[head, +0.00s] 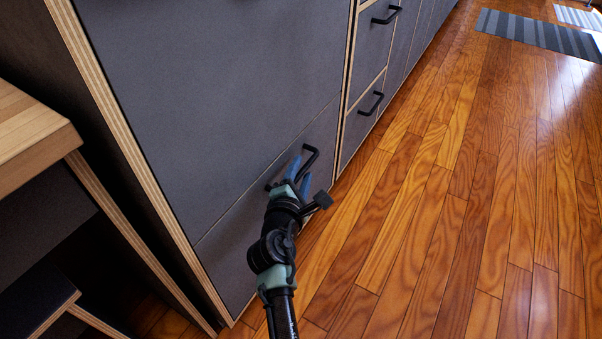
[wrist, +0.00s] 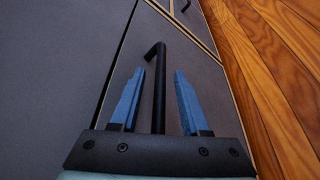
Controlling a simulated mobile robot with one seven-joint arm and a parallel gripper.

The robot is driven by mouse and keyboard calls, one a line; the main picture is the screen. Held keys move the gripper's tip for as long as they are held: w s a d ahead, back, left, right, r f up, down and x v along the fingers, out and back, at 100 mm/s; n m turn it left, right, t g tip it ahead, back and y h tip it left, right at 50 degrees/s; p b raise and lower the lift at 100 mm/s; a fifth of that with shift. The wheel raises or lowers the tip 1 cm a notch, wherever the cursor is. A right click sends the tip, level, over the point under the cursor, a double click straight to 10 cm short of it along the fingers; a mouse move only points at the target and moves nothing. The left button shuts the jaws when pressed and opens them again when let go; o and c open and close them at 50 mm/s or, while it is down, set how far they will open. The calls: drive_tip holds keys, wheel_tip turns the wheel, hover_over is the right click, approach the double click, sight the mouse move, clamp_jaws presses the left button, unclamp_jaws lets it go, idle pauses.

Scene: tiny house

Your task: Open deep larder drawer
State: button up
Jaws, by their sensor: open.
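The low drawer front (head: 235,240) is a dark grey panel below a larger grey panel, with a thin seam between them; it looks closed. Its black bar handle (head: 311,150) is near its upper right part. My gripper (head: 300,171) is at this handle, with its blue fingers open. In the wrist view, the handle (wrist: 159,85) runs between the two spread fingers of my gripper (wrist: 160,75), with a gap showing on each side. The handle's near end is hidden behind the gripper body.
More grey drawers with black handles (head: 371,104) continue to the right along the cabinet. A wooden-topped unit (head: 30,125) stands close on the left. The wood floor (head: 440,200) in front is clear, with a striped rug (head: 535,33) far off.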

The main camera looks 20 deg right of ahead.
clamp_jaws()
idle(1.3)
